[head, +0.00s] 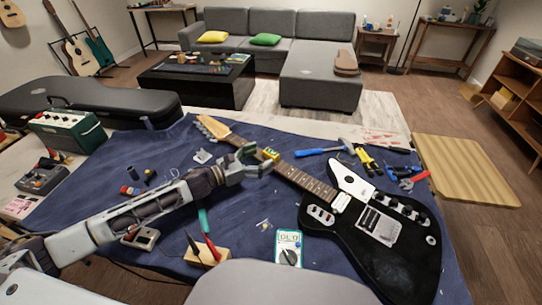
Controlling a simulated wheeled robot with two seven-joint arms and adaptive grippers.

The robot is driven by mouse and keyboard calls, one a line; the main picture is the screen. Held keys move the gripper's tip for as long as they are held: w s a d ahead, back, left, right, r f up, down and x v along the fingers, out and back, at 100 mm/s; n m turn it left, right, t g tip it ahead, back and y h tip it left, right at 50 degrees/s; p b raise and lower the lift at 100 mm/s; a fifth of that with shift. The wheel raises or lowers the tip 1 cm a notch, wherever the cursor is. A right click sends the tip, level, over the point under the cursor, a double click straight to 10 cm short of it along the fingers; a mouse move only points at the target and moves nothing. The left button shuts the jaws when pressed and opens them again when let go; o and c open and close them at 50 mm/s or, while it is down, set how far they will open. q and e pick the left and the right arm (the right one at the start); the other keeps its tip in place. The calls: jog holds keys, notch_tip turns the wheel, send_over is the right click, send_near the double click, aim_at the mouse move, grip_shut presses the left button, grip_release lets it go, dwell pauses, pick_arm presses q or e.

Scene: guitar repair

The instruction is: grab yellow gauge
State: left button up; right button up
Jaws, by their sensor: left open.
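The guitar lies on a blue cloth (330,260). From this view I cannot tell whether a finger touches the gauge. My right gripper is not in view.
A small white and green pedal (289,247) and a wooden block with screwdrivers (206,252) lie in front. A black guitar case (90,102) stands at the left.

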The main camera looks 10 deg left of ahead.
aim_at(271, 152)
pick_arm(q)
jog(key=shift+x, duration=2.35)
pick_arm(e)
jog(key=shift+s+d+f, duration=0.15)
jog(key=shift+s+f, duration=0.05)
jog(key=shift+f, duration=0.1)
pick_arm(q)
jog(key=shift+s+r, duration=0.1)
jog(key=shift+r, duration=0.05)
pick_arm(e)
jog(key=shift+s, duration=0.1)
pick_arm(q)
jog(key=shift+c, duration=0.4)
jog(key=c, duration=1.1)
jog(key=shift+r, duration=0.15)
jog(key=shift+c, duration=0.2)
